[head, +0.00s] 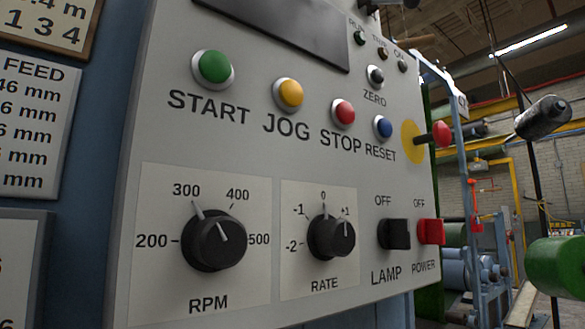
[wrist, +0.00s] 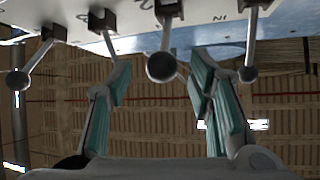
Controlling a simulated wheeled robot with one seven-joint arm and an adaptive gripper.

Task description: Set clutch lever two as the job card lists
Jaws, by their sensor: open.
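In the wrist view, several clutch levers with dark ball knobs hang from the pale panel (wrist: 290,6) along the top. My gripper (wrist: 159,75) is open, its teal-padded fingers pointing up towards them. A lever's ball knob (wrist: 161,67) sits in the gap between the fingertips, with no clear contact. A second lever's shaft (wrist: 108,42) runs down towards the left finger, which seems to hide its end. Other knobs show at the far left (wrist: 17,80) and right of the right finger (wrist: 248,74). Panel lettering is cut off, so I cannot tell which lever is two.
The head view shows a grey control panel (head: 263,155) with buttons, an RPM knob (head: 213,238), a RATE knob (head: 331,237) and LAMP and POWER switches. Cut-off cards, one headed FEED (head: 35,128), hang at left. A red mushroom button (head: 441,133) juts out at right.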

